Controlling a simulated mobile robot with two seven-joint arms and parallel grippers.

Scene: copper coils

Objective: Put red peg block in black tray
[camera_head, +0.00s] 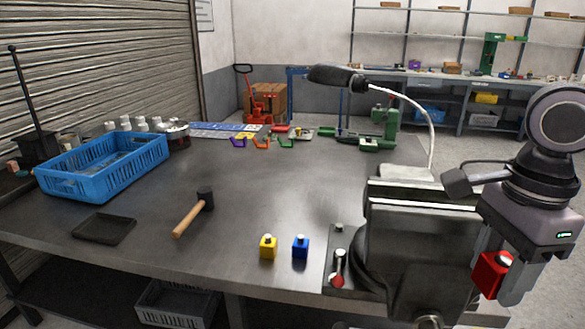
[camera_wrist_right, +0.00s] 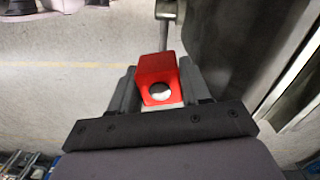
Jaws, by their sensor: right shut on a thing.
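The red peg block (camera_head: 491,273) is a small red cube with a pale peg. It is held between the fingers of my right gripper (camera_head: 500,278), at the right of the head view beyond the vise. In the right wrist view the red block (camera_wrist_right: 158,73) sits between the fingers of the right gripper (camera_wrist_right: 158,92), with a round pale peg end showing. The black tray (camera_head: 104,229) is a shallow square tray lying empty on the left front of the table, far from the right gripper. My left gripper is not in view.
A large bench vise (camera_head: 412,230) stands between the right gripper and the table. Yellow (camera_head: 268,247) and blue (camera_head: 300,246) peg blocks stand near the front edge. A hammer (camera_head: 194,212) lies right of the tray. A blue crate (camera_head: 105,165) sits behind it.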

